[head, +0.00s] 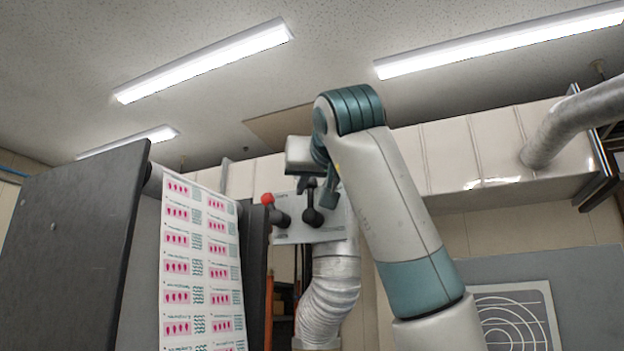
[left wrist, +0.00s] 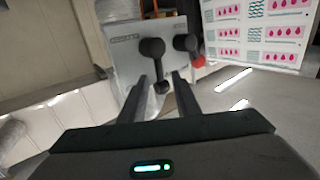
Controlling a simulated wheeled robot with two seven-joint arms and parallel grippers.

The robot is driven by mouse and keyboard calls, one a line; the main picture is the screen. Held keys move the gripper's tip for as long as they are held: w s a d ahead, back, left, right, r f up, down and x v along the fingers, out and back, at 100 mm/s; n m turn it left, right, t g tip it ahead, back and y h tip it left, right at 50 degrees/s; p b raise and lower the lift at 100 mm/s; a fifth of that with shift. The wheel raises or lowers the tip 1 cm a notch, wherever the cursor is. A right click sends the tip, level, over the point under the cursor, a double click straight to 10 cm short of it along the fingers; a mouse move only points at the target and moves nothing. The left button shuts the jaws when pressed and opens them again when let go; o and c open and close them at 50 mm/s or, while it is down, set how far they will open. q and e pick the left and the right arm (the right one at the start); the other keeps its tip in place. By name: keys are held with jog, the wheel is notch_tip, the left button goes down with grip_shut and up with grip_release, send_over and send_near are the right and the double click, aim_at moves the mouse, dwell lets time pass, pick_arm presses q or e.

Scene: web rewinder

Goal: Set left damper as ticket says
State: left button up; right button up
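A grey damper panel (head: 338,222) stands on top of a silver duct, with two black-hubbed levers. The left lever (head: 280,217) ends in a red knob (head: 267,199); the other lever (head: 312,217) is all black and points up. My left gripper (head: 319,190) is at the black lever. In the left wrist view, the panel (left wrist: 122,65) appears turned over, and the open fingers (left wrist: 160,80) stand on either side of the black lever's end (left wrist: 161,87). I cannot tell whether they touch it. The red knob (left wrist: 198,61) is outside the fingers. No ticket is readable. My right gripper is out of view.
A printed web (head: 200,265) with pink and teal labels hangs at left beside a dark upright plate (head: 75,245). A flexible silver duct (head: 328,295) runs below the panel. A large pipe (head: 575,118) and a round grille (head: 515,318) are at right.

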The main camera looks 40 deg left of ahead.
aim_at(312, 201)
pick_arm(q)
jog(key=shift+p+x, duration=0.5)
jog(key=shift+x, duration=0.95)
grip_shut()
